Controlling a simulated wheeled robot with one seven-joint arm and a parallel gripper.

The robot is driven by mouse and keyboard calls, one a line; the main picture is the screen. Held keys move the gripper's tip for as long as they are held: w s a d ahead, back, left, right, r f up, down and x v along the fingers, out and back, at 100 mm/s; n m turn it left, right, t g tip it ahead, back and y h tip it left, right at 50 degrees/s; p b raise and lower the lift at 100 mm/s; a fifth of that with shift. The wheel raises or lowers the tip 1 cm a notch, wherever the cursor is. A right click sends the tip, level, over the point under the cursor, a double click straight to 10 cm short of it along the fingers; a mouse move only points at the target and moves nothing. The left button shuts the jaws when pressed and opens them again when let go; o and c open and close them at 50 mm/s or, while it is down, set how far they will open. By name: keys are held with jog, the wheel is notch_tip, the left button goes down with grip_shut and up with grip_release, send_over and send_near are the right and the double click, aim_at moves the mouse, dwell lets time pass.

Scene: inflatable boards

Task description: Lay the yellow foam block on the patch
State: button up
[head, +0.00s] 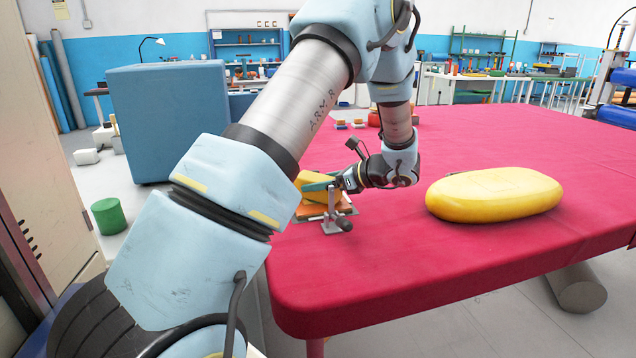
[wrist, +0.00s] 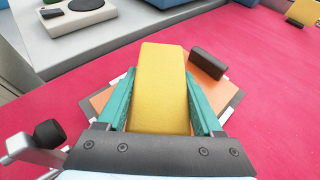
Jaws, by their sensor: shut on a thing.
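The yellow foam block (wrist: 160,90) is between the two green fingers of my gripper (wrist: 160,100) in the wrist view, and the gripper is shut on it. In the head view the block (head: 309,183) shows at the left edge of the red table, partly hidden by my gripper (head: 322,186). An orange patch (wrist: 100,98) lies under the block on a dark plate. In the head view the patch (head: 312,211) shows just below the block. I cannot tell whether the block touches the patch.
A clamp with a dark knob (head: 344,224) stands beside the patch; its knob (wrist: 48,133) is at left in the wrist view. A dark bar (wrist: 208,63) sits at the patch's far corner. A yellow inflatable board (head: 494,193) lies to the right on the red table (head: 420,270).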

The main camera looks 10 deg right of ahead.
jog(key=shift+f, duration=0.15)
jog(key=o, duration=1.3)
jog(key=shift+r, duration=0.2)
jog(key=b+v, duration=0.1)
jog(key=v, duration=1.1)
jog(key=shift+r, duration=0.15)
